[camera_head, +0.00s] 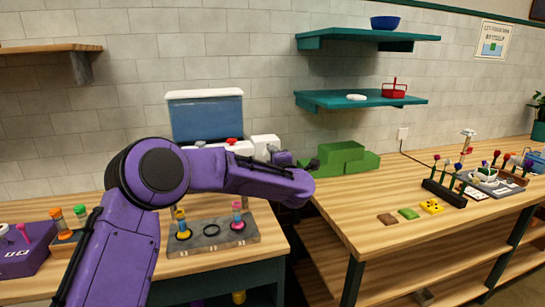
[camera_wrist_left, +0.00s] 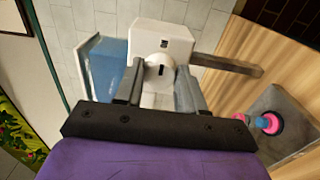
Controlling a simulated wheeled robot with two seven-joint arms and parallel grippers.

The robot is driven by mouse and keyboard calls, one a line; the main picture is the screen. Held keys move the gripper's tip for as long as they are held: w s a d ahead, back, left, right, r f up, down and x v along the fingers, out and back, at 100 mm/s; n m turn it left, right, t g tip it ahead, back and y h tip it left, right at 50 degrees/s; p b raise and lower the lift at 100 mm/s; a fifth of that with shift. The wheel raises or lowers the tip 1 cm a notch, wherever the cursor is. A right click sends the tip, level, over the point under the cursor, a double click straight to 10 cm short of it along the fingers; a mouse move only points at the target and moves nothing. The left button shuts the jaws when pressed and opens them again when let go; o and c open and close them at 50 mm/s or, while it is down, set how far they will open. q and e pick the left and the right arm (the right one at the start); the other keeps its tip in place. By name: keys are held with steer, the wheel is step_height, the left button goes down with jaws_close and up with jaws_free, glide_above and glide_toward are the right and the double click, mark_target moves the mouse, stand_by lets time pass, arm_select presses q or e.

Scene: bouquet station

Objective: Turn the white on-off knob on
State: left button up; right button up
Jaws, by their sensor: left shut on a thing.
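The white on-off knob (camera_wrist_left: 160,66) is a round white piece with a dark mark, on the white housing (camera_wrist_left: 168,38) of the machine. In the left wrist view it sits between the two fingers of my left gripper (camera_wrist_left: 162,84), which is shut on it. In the head view my purple left arm reaches across to the right, and the left gripper (camera_head: 275,156) is at the machine's white right end (camera_head: 265,143). The knob itself cannot be made out there. The machine has a blue tank (camera_head: 206,118) with a white lid. My right gripper is not in view.
A grey tray (camera_head: 212,245) with a yellow and a pink item lies in front. A green block-shaped object (camera_head: 344,158) stands right of the gripper. A purple box (camera_head: 22,258) is at left.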

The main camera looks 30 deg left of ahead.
arm_select(q)
steer(key=shift+f, duration=0.1)
stand_by(0.3)
steer(key=o, duration=1)
steer(key=shift+d, duration=0.1)
steer(key=b+v, duration=0.4)
steer(key=v, duration=0.6)
steer(key=shift+s+d, duration=0.1)
steer(key=shift+d, duration=0.1)
